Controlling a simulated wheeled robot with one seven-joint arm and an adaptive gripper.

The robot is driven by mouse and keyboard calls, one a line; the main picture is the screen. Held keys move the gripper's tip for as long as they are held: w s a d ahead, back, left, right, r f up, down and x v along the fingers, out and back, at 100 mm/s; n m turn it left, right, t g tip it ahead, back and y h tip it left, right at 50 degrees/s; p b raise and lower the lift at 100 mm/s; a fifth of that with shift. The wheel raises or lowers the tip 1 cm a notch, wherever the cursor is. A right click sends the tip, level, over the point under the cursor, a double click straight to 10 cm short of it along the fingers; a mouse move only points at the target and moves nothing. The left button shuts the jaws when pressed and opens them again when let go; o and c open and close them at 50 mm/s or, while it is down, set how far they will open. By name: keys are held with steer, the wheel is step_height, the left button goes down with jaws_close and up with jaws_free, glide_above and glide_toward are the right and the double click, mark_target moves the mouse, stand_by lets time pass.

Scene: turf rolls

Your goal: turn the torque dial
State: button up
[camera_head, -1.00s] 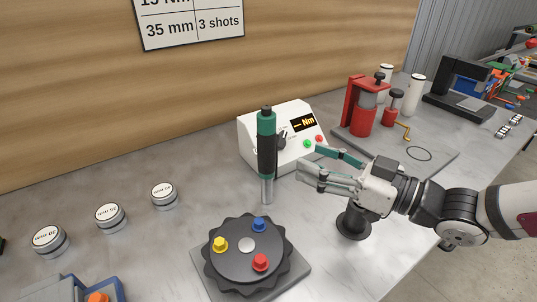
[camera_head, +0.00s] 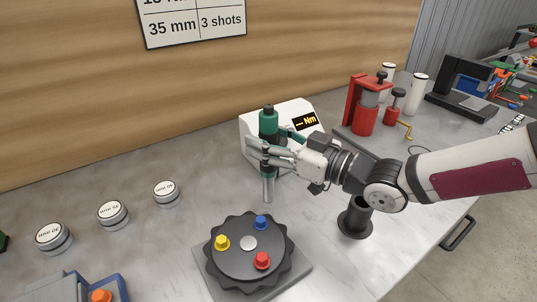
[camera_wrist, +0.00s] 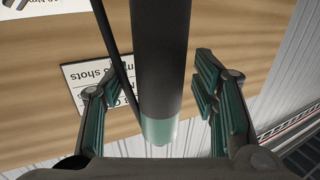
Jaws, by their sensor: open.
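The white torque box (camera_head: 290,113) stands against the wall with a lit display (camera_head: 305,121) reading "-- Nm". Its dial is hidden in the head view behind my gripper and the driver. The driver (camera_head: 268,122), green and black with a steel shaft, hangs upright in front of the box. My gripper (camera_head: 275,143) is open at the driver's handle, with fingers reaching to both sides of it. In the wrist view the driver's dark body and green band (camera_wrist: 160,128) lie between the parted fingers (camera_wrist: 150,88). Contact cannot be told.
A black round plate (camera_head: 248,262) with blue, yellow and red caps sits below the driver. Several white round tins (camera_head: 113,214) stand left. A red press (camera_head: 364,105) and white cylinders stand right. A black post (camera_head: 355,220) is under my arm. The bench between tins and plate is clear.

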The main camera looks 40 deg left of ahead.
jaws_close()
